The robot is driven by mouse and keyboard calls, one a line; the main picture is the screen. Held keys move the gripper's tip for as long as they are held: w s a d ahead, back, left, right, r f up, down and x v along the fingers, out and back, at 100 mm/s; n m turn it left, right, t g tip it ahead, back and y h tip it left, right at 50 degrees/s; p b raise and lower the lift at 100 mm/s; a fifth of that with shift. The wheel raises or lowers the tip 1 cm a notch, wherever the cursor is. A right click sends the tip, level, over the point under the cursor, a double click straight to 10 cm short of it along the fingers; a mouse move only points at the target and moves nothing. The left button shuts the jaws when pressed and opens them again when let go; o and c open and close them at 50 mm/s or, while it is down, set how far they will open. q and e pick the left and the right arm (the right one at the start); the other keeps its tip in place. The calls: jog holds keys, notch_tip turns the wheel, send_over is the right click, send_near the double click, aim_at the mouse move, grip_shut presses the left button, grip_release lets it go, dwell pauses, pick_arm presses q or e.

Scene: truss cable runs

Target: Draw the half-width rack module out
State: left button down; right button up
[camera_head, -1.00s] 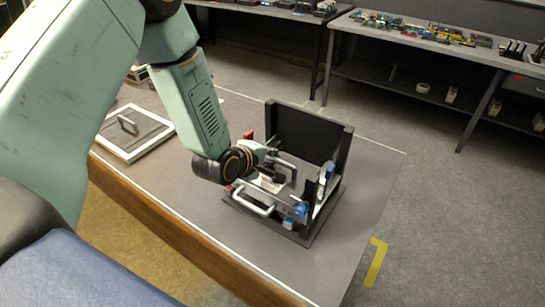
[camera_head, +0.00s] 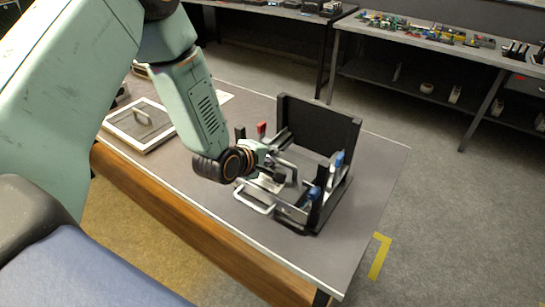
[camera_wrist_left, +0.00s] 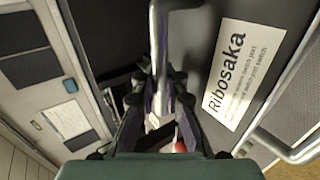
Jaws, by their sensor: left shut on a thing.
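The half-width rack module (camera_head: 268,186) is a flat grey unit with a bright front handle (camera_head: 256,202). It sits partly out of the black rack frame (camera_head: 318,127) towards the table's front edge. In the left wrist view its top carries a white "Ribosaka" label (camera_wrist_left: 242,75), and the front handle shows at the right (camera_wrist_left: 297,150). My left gripper (camera_head: 276,170) is over the module; in the wrist view its fingers (camera_wrist_left: 160,100) are shut on a metal bar handle (camera_wrist_left: 158,40). The fingers hide part of the bar. My right gripper is out of view.
Blue-topped posts (camera_head: 313,193) stand at the frame's right side and a red part (camera_head: 262,129) at its left. A framed panel with a handle (camera_head: 140,124) lies left on the table (camera_head: 362,215). Benches with small parts (camera_head: 430,32) stand behind, across a clear floor.

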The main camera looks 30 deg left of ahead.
pick_arm(q)
jog(key=shift+w+d+r, duration=0.1)
jog(key=shift+d+r, duration=0.05)
jog(key=c, duration=1.6)
grip_release()
jog(key=shift+w+f, duration=0.25)
jog(key=shift+w, duration=0.05)
jog(key=shift+o, duration=0.9)
jog(key=shift+s+a, duration=0.1)
jog(key=shift+a, duration=0.1)
jog(key=shift+o, duration=0.5)
jog(key=shift+s+d+r, duration=0.15)
jog(key=shift+s, duration=0.05)
